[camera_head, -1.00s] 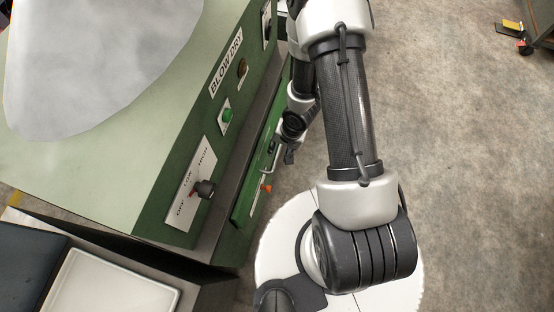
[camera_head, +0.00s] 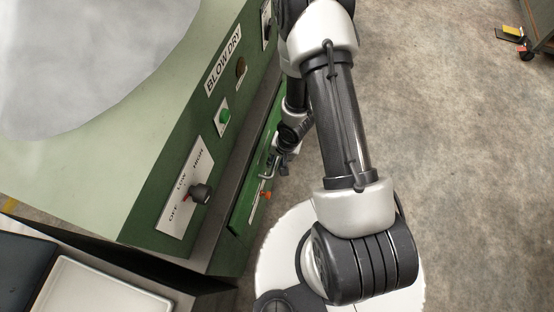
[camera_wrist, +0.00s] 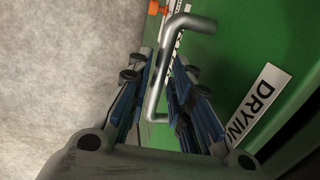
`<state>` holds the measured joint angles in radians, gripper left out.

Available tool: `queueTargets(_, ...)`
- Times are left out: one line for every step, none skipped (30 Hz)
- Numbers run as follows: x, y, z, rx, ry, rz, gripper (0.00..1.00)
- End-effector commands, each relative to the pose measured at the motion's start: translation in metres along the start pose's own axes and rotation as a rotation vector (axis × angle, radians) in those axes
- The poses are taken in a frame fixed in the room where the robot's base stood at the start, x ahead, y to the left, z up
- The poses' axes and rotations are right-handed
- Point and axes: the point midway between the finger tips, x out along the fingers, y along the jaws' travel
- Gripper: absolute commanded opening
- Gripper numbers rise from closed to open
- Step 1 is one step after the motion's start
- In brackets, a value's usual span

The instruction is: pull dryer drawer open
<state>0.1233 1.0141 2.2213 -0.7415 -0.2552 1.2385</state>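The dryer drawer is a green front (camera_head: 246,203) low on the side of the green dryer, and it looks closed. Its bent silver handle (camera_head: 267,167) sticks out from the front. In the wrist view the handle (camera_wrist: 160,75) runs between the two fingers of my gripper (camera_wrist: 161,70). The fingers are apart, one on each side of the bar, and gaps seem to show beside it. In the head view my gripper (camera_head: 284,163) is close to the handle, partly hidden by my arm. The green drawer face (camera_wrist: 225,60) fills the wrist view's right side.
The dryer's control panel (camera_head: 190,190) with knob and green button overhangs the drawer. An orange part (camera_head: 265,194) sits near the handle. A white tray (camera_head: 62,285) is at lower left. Concrete floor (camera_head: 440,150) to the right is clear. A cart (camera_head: 540,30) stands far right.

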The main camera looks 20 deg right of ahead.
Motion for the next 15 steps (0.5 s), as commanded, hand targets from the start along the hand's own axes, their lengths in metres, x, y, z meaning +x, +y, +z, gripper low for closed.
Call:
queueTargets(0.0,0.0,0.0,0.0,0.0,0.0,0.14)
queueTargets(0.0,0.0,0.0,0.0,0.0,0.0,0.12)
queueTargets(0.0,0.0,0.0,0.0,0.0,0.0,0.09)
queueTargets(0.0,0.0,0.0,0.0,0.0,0.0,0.07)
queueTargets(0.0,0.0001,0.0,0.0,0.0,0.0,0.05)
queueTargets(0.0,0.0001,0.0,0.0,0.0,0.0,0.02)
queueTargets(0.0,0.0001,0.0,0.0,0.0,0.0,0.0)
queueTargets(0.0,0.0001,0.0,0.0,0.0,0.0,0.0)
queueTargets(0.0,0.0001,0.0,0.0,0.0,0.0,0.0)
queueTargets(0.0,0.0001,0.0,0.0,0.0,0.0,0.0)
queueTargets(0.0,0.0001,0.0,0.0,0.0,0.0,0.0)
queueTargets(0.0,0.0001,0.0,0.0,0.0,0.0,0.0)
queueTargets(0.0,0.0001,0.0,0.0,0.0,0.0,0.0)
queueTargets(0.0,0.0001,0.0,0.0,0.0,0.0,0.0)
queueTargets(0.0,0.0001,0.0,0.0,0.0,0.0,0.0)
